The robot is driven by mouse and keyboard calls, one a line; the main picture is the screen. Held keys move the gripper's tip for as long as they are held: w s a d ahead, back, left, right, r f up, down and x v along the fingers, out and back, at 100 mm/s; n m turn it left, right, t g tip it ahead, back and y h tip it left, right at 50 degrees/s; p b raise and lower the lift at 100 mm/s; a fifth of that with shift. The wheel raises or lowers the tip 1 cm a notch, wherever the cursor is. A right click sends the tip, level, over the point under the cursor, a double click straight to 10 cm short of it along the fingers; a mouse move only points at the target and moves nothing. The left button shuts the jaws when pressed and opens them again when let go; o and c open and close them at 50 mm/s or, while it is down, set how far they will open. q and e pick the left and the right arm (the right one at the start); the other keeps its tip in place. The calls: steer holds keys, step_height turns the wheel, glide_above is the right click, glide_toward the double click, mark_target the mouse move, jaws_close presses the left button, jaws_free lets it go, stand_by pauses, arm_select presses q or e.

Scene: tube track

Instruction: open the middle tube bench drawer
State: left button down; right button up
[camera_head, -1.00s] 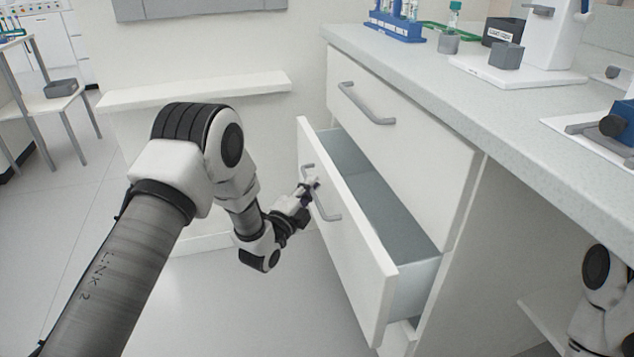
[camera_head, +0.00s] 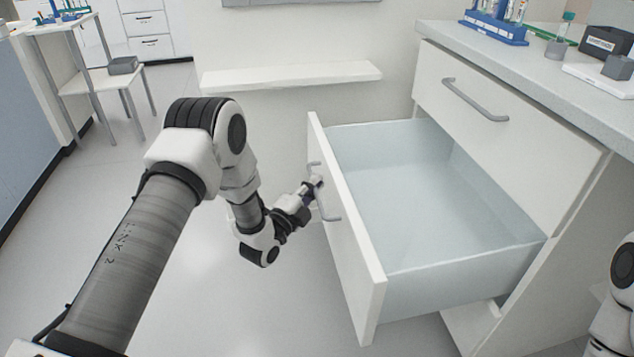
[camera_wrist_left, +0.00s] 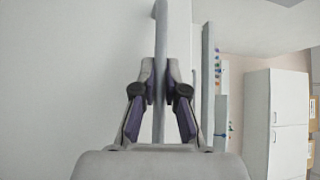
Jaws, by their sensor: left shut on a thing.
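The middle drawer (camera_head: 345,245) of the bench stands pulled well out, and its pale, empty inside shows. My left gripper (camera_head: 313,187) is at the handle (camera_head: 328,204) on the drawer's white front, shut on it. In the left wrist view the gripper's two fingers (camera_wrist_left: 160,95) lie on either side of the grey handle bar (camera_wrist_left: 160,60). The closed top drawer (camera_head: 500,135) with its own grey handle is above. Of my right arm only a link shows at the right edge; its gripper is out of view.
The bench top (camera_head: 540,75) carries a blue tube rack (camera_head: 495,28) and small blocks. A white wall shelf (camera_head: 290,76) is behind my left arm. A small table (camera_head: 100,78) stands at the far left. The floor left of the drawer is clear.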

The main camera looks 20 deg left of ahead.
stand_by(0.3)
arm_select(q)
steer(key=c, duration=1.2)
jaws_free()
steer(key=shift+s, duration=0.1)
steer(key=v, duration=1.2)
steer(key=shift+a, duration=0.1)
